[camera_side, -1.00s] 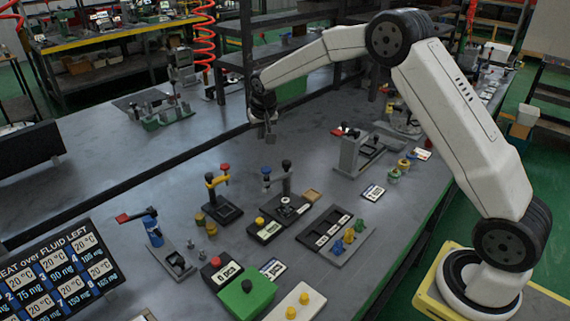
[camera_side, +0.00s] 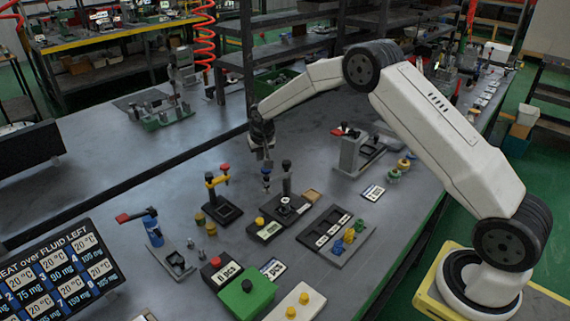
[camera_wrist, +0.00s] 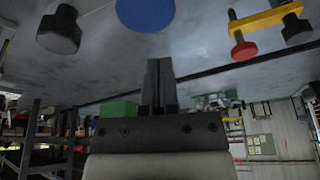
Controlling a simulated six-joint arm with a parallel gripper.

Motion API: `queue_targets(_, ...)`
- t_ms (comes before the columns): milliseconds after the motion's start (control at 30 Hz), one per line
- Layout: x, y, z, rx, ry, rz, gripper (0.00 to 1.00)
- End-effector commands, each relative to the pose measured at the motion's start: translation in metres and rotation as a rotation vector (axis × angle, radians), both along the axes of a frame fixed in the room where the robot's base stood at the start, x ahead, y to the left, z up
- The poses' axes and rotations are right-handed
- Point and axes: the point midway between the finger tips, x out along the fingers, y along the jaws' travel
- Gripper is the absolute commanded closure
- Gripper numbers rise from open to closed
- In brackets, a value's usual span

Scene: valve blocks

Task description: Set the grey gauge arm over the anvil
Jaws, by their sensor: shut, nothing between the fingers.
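The grey gauge fixture has a dark base (camera_side: 298,214), a grey post with a black top knob (camera_side: 287,163), and a grey arm ending in a blue knob (camera_side: 266,171). A small round anvil (camera_side: 285,202) sits on the base. The arm points left, so its blue knob is off to the side of the anvil. My gripper (camera_side: 265,158) is shut and empty, pointing down just above the blue knob. In the wrist view, the blue knob (camera_wrist: 145,10) is a disc ahead of my closed fingertips (camera_wrist: 158,65), and the black knob (camera_wrist: 59,29) is beside it.
A yellow-armed fixture (camera_side: 216,182) stands close on the left; its yellow arm (camera_wrist: 265,19) also shows in the wrist view. A labelled black block (camera_side: 265,231) and a dark tray (camera_side: 324,228) lie in front. A grey fixture (camera_side: 351,152) stands right.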

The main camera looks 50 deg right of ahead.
Motion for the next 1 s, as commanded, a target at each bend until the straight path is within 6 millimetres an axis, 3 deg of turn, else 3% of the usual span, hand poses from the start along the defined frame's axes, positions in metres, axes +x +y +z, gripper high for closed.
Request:
queue_targets(433,-0.025,0.012,0.000,0.000,0.002,0.001,1.00)
queue_targets(1000,-0.029,0.014,0.000,0.001,0.002,0.001,1.00)
